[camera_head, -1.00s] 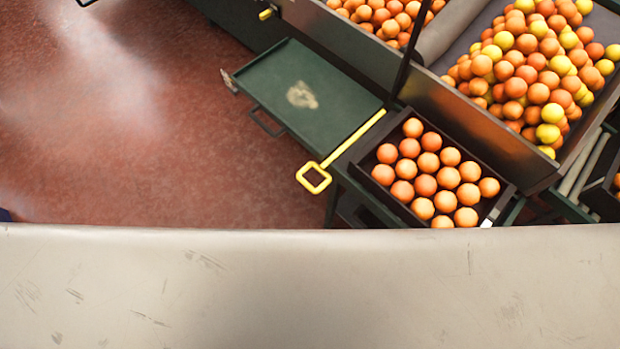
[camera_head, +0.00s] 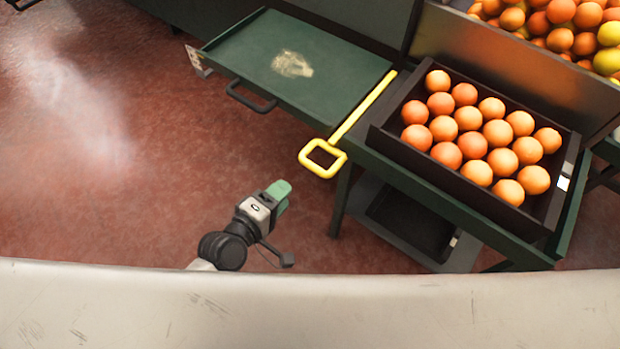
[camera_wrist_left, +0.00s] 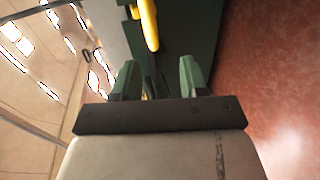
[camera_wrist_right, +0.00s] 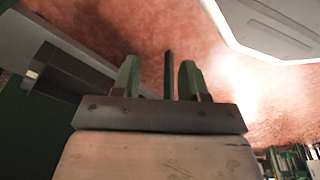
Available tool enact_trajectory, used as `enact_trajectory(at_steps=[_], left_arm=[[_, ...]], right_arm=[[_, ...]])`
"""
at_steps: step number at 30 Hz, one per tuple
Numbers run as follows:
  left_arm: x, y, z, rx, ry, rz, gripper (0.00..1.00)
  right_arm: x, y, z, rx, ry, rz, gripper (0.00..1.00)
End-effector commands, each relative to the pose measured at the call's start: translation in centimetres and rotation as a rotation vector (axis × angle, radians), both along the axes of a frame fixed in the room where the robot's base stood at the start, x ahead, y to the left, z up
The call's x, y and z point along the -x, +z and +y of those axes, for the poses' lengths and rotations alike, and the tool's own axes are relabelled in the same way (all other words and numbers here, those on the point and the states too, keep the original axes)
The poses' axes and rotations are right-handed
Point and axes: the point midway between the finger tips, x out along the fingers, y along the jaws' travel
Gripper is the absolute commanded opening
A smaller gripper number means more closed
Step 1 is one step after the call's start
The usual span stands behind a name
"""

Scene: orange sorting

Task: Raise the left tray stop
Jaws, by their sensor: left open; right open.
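The yellow tray stop (camera_head: 323,158), a bar with a square loop handle, lies along the seam between the empty green tray shelf and the black tray of oranges (camera_head: 378,140). Its loop sticks out past the table's front edge. My left gripper (camera_head: 282,192) is below and left of the loop, apart from it, open and empty. In the left wrist view, the open fingers (camera_wrist_left: 157,80) point toward a yellow bar (camera_wrist_left: 149,25) at the top. My right gripper is outside the head view; in its wrist view the fingers (camera_wrist_right: 158,80) are open with nothing between them.
The green shelf (camera_head: 240,45) has a black handle (camera_head: 250,97) at its front. A lower shelf holds a dark tray (camera_head: 410,222) under the oranges. A bin of oranges and yellow fruit (camera_head: 560,25) stands at the back right. Red floor at left is clear.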

Motion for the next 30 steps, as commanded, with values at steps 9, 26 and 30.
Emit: enact_trajectory(at_steps=[9, 26, 30], left_arm=[[-2.3, 0.4, -2.1, 0.046, -0.003, -0.007, 0.43], [-8.4, -1.3, -6.5, 0.04, -0.004, -0.007, 0.43], [-8.5, -1.3, -6.6, 0.04, -0.004, -0.007, 0.43]], right_arm=[[-0.8, 0.7, 0.1, -0.001, -0.001, -0.009, 0.43], [-2.6, 4.2, 0.4, -0.003, -0.006, -0.03, 0.43], [-2.6, 4.4, 0.4, -0.003, -0.006, -0.03, 0.43]])
